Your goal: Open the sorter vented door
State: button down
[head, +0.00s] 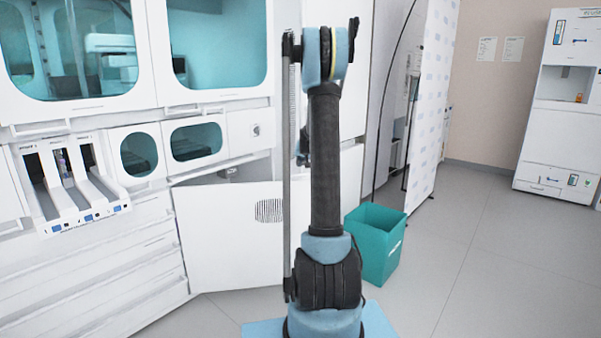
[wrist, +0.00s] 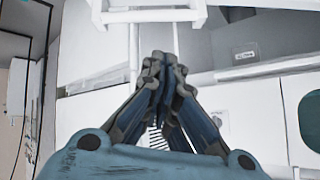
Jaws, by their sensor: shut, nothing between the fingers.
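The sorter's vented door (head: 225,235) is a white panel with a dark slotted vent (head: 269,210), low on the white sorter in the head view. It stands out at an angle from the sorter front, with a gap along its top showing a grey inside. My arm covers its right part. In the wrist view, my gripper (wrist: 162,65) is shut and empty in front of white surfaces. A slotted vent (wrist: 153,138) shows partly behind its fingers. Whether the fingers touch the door cannot be told. In the head view, my arm hides most of the gripper.
A teal bin (head: 375,245) stands on the floor right of my arm. Drawers (head: 95,270) and a rack with slots (head: 75,185) are on the sorter's left. A white banner (head: 428,100) stands behind the bin. The grey floor at the right is clear up to a white cabinet (head: 565,110).

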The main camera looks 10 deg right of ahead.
jog(key=shift+w+d+f+n+g+h, duration=0.1)
jog(key=shift+w+d+f+n+g, duration=0.1)
jog(key=shift+w+f+n, duration=0.45)
jog(key=shift+w+d+f+n+g+h, duration=0.1)
jog(key=shift+w+d+f+n+g, duration=0.15)
jog(key=shift+f, duration=0.85)
jog(key=shift+w+d+f+n+g+h, duration=0.15)
jog(key=shift+w+f+n, duration=0.35)
jog(key=shift+f, duration=0.35)
